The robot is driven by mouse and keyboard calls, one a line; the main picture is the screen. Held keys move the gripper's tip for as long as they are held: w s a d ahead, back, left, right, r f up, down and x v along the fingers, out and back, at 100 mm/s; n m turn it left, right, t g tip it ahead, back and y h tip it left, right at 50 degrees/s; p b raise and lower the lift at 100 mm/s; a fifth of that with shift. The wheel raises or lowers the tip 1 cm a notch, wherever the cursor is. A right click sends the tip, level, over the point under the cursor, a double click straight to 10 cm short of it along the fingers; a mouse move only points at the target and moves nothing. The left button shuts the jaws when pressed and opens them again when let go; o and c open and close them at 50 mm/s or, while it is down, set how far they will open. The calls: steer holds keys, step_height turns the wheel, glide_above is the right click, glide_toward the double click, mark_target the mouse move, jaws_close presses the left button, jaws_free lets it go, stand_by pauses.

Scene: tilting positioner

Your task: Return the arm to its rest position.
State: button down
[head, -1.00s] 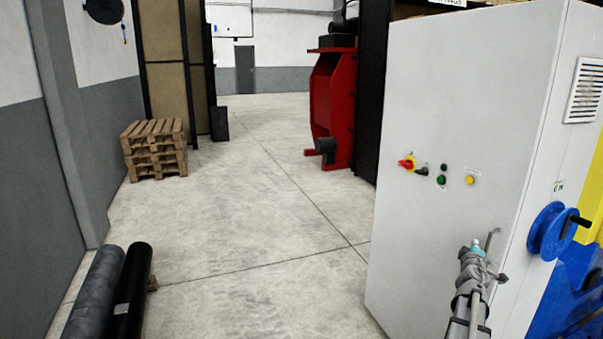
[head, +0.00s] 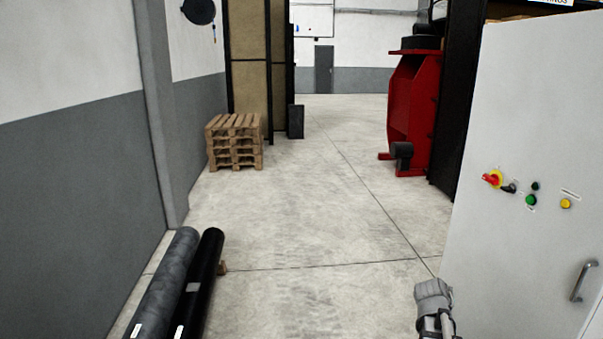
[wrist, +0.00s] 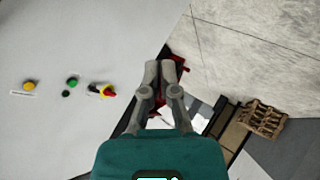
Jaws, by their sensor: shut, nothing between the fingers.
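My gripper (wrist: 163,68) shows in the wrist view with its two grey fingers close together and nothing held. It is in front of the grey-white cabinet's edge and the floor, with the red machine farther off behind the fingers. In the head view a grey part of my arm (head: 434,302) stands at the bottom, just left of the cabinet (head: 530,110). My fingers cannot be made out in the head view.
The cabinet has a red-yellow switch (head: 493,179), a green button (head: 531,200), a yellow button (head: 566,203) and a handle (head: 583,281). Dark rolls (head: 175,280) lie at lower left. Pallets (head: 235,142) and a red machine (head: 413,110) stand farther back. The middle floor is clear.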

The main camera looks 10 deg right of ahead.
steer(key=s+a+f+g+y, duration=0.2)
steer(key=s+a, duration=0.1)
steer(key=a, duration=0.8)
steer(key=s+a+f+n+g+y, duration=0.1)
steer(key=s+a+f+g+y, duration=0.1)
steer(key=a, duration=1)
steer(key=s+a+f+n+g+y, duration=0.1)
steer(key=s+a+y, duration=0.3)
steer(key=a, duration=0.7)
steer(key=shift+a+f+g+p, duration=0.2)
steer(key=shift+f+g+p, duration=0.2)
steer(key=shift+f, duration=0.2)
